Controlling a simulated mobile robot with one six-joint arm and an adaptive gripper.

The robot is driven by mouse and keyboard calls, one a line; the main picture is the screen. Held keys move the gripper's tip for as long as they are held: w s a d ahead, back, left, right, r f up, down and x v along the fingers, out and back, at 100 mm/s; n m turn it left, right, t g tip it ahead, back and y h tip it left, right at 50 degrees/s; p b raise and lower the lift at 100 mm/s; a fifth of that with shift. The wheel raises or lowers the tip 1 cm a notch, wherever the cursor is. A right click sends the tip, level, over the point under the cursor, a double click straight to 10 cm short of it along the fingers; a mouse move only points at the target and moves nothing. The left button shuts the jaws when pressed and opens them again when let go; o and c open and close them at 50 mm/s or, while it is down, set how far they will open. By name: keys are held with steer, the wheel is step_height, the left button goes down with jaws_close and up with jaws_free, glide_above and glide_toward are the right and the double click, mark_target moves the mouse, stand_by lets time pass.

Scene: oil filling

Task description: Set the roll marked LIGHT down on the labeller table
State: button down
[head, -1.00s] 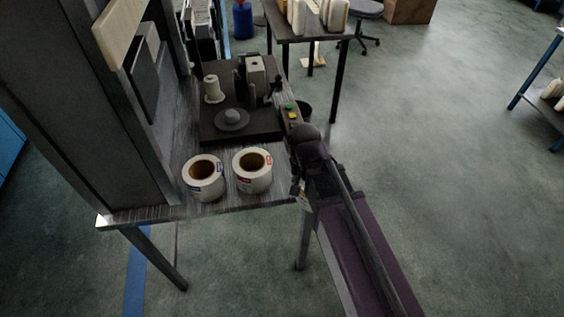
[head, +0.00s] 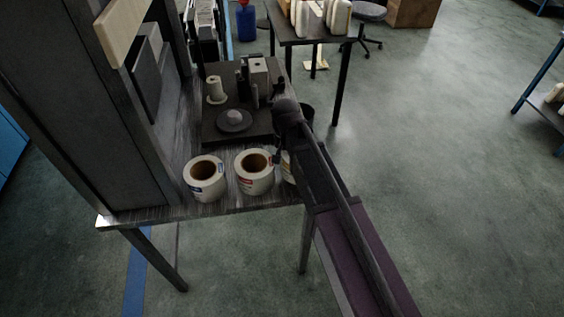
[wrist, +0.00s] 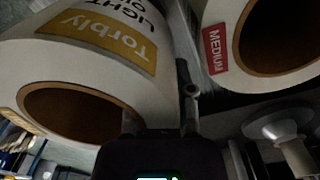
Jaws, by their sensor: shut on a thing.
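The roll marked LIGHT (wrist: 100,62), white with a yellow Torbly label and a brown core, fills the left of the wrist view. My gripper (wrist: 160,112) is shut on its wall. In the head view a sliver of this roll (head: 287,169) shows beside my arm, at the right edge of the labeller table (head: 223,204); the arm hides the rest. I cannot tell whether the roll touches the tabletop. The roll marked MEDIUM (wrist: 222,45), with a red label, stands close beside it; it is also in the head view (head: 254,184).
A third roll (head: 204,188) with a blue label stands left of the MEDIUM roll. The labeller machine (head: 236,128) sits behind them, with a tall dark cabinet (head: 95,110) at the left. Another table with white bottles (head: 340,20) stands beyond. Open floor lies to the right.

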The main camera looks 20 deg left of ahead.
steer(key=shift+w, duration=0.1)
steer(key=shift+w+a, duration=0.15)
steer(key=shift+a, duration=0.1)
steer(key=shift+w+a+f+b, duration=0.2)
steer(key=shift+w+f+b, duration=0.05)
steer(key=shift+f+b, duration=1.55)
steer(key=shift+b, duration=0.05)
steer(key=shift+c, duration=2.3)
jaws_free()
steer(key=shift+r, duration=0.2)
step_height(320, 180, up, 12)
steer(key=p, duration=1.2)
steer(key=shift+f, duration=0.15)
